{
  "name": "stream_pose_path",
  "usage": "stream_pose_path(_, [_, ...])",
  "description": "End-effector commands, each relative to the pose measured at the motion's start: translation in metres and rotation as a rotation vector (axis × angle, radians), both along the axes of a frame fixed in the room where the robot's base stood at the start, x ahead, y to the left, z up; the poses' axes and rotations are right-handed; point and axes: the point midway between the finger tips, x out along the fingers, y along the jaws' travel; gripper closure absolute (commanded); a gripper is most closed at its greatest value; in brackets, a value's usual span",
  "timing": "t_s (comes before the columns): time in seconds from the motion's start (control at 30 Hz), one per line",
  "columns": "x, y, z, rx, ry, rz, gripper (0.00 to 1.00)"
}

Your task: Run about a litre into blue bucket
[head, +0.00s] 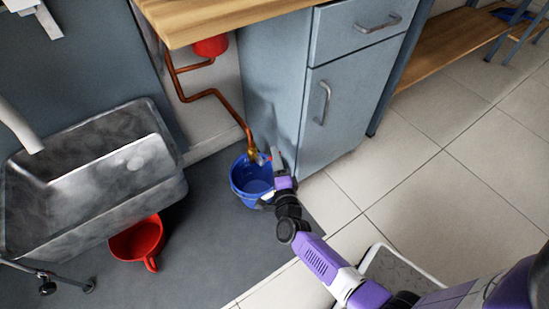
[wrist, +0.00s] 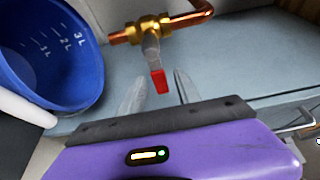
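The blue bucket (head: 250,181) stands on the dark mat below the end of the copper pipe, beside the cabinet. In the wrist view the bucket (wrist: 48,55) shows at the left with 1L, 2L and 3L marks inside; I see no water in it. A brass valve (wrist: 148,30) on the copper pipe has a red lever (wrist: 159,81). My gripper (wrist: 158,92) is open, its two pale fingers apart with the red lever between them in the picture; I cannot tell if they touch it. In the head view my gripper (head: 272,160) is beside the bucket's rim, small and partly hidden.
A metal sink (head: 100,180) stands at the left with a red bucket (head: 137,240) on the floor below it. The grey cabinet (head: 345,110) is close behind my gripper. A wooden worktop (head: 220,18) overhangs the copper pipe (head: 215,95).

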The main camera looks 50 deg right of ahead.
Motion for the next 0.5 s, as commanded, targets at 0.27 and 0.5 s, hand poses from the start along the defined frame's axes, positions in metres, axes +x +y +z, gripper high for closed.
stream_pose_path(0.27, [0.0092,-0.0079,-0.0002,0.0,0.001,0.0,0.61])
stream_pose_path(0.5, [0.009,-0.0076,0.0001,-0.001,0.002,0.0,0.77])
